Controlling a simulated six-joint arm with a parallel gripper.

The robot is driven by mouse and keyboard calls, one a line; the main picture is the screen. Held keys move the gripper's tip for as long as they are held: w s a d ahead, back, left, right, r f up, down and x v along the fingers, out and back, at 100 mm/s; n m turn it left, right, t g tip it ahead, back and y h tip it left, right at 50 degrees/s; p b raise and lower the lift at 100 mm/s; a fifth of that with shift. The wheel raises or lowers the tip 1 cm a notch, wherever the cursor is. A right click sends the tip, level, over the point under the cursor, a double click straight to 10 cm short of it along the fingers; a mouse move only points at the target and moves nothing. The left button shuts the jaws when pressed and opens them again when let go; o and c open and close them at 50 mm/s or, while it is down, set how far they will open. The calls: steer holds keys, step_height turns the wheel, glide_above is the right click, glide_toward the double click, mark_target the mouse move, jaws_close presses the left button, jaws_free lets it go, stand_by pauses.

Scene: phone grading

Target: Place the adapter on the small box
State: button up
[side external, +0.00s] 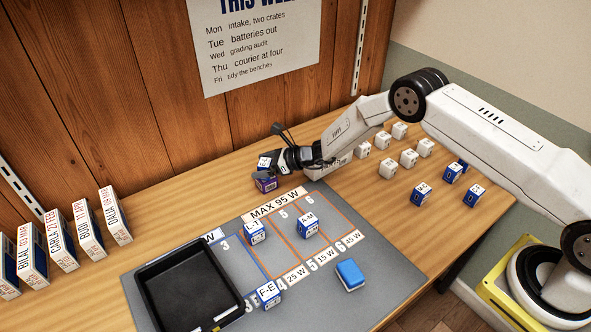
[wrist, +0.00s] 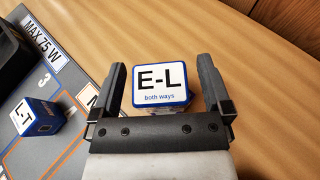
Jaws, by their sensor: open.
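The adapter is a white-topped blue block marked "E-L, both ways" (wrist: 160,78). In the wrist view it lies between my two fingers, with a gap on each side. In the side external view the adapter (side external: 265,162) appears to sit on the small purple box (side external: 266,185) at the back of the bench, just behind the grey mat. My gripper (side external: 274,155) is open around the adapter; the fingers do not appear to touch it. The small box is mostly hidden under the adapter in the wrist view.
On the grey mat (side external: 385,285) are a black tray (side external: 205,250), blue-and-white blocks L-T (side external: 255,232), K-M (side external: 307,226) and F-E (side external: 268,294), and a blue block (side external: 350,274). Several white cubes (side external: 388,168) stand right. Upright boxes (side external: 62,240) line the left.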

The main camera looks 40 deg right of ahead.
steer(key=v, duration=1.1)
steer(key=shift+s+d, duration=0.25)
steer(key=shift+d, duration=0.05)
steer(key=shift+r, duration=0.1)
stand_by(0.3)
steer(key=s+a+r+n+g+h, duration=0.1)
steer(key=s+r+n+g, duration=0.25)
steer(key=s+n, duration=0.35)
steer(key=s+a+r+n+g+h, duration=0.1)
steer(key=s+r+n+g+h, duration=0.15)
steer(key=s+n+g, duration=0.4)
steer(key=s+d+r+n+t+h, duration=0.1)
steer(key=s+d+r+n+h, duration=0.2)
steer(key=s+n, duration=0.3)
steer(key=s+d+r+n+t+h, duration=0.2)
steer(key=s+d+r+n+h, duration=0.1)
steer(key=s+n, duration=0.4)
steer(key=shift+s+d, duration=0.85)
steer(key=shift+s, duration=0.4)
